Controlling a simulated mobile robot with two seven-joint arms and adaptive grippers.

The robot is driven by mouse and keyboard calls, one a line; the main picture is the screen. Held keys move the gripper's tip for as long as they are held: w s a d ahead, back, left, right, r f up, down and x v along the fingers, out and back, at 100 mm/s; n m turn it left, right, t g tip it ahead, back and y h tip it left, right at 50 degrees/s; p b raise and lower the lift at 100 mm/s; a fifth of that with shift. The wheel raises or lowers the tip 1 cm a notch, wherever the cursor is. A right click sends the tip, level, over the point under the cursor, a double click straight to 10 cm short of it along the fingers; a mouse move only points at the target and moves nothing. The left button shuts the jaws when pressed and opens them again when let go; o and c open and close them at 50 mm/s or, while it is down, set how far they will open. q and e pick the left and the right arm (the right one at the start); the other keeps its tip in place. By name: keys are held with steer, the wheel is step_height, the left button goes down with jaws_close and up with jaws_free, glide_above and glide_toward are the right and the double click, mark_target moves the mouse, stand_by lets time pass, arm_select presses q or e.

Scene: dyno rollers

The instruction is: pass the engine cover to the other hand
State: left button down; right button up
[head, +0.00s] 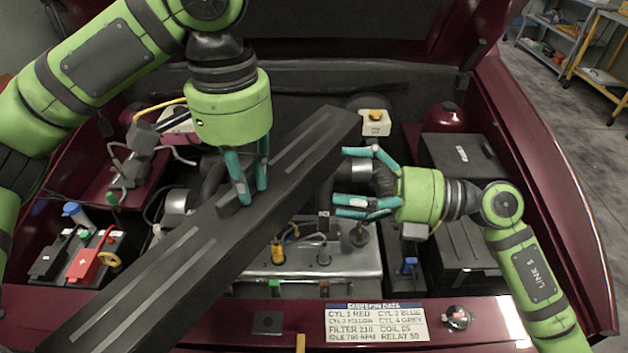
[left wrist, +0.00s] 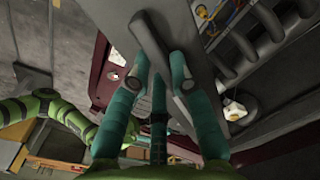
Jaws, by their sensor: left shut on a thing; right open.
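The engine cover (head: 218,236) is a long dark grey slab with two lighter strips along its top. It lies diagonally across the head view, from the lower left to the upper middle, above the engine bay. My left gripper (head: 246,196) is shut on the raised dark handle at the middle of the cover. In the left wrist view the handle (left wrist: 153,42) shows between the teal fingers, on the grey cover (left wrist: 196,38). My right gripper (head: 346,178) is open, with its fingers pointing left toward the cover's upper right end. Its fingers look empty; whether they touch the cover I cannot tell.
The engine block (head: 335,262) sits under the cover. A battery with a red clamp (head: 92,262) is at the left, and black boxes (head: 462,160) are at the right. A label plate (head: 375,322) is on the car's front edge. A shelf cart (head: 600,70) stands far right.

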mark_target(309, 184)
steer(key=x, duration=0.6)
arm_select(q)
steer(key=shift+d+r, duration=0.1)
arm_select(e)
steer(key=shift+f, duration=0.15)
steer(key=c, duration=1.3)
arm_select(q)
steer(key=c, duration=1)
jaws_free()
steer(key=shift+c, duration=0.2)
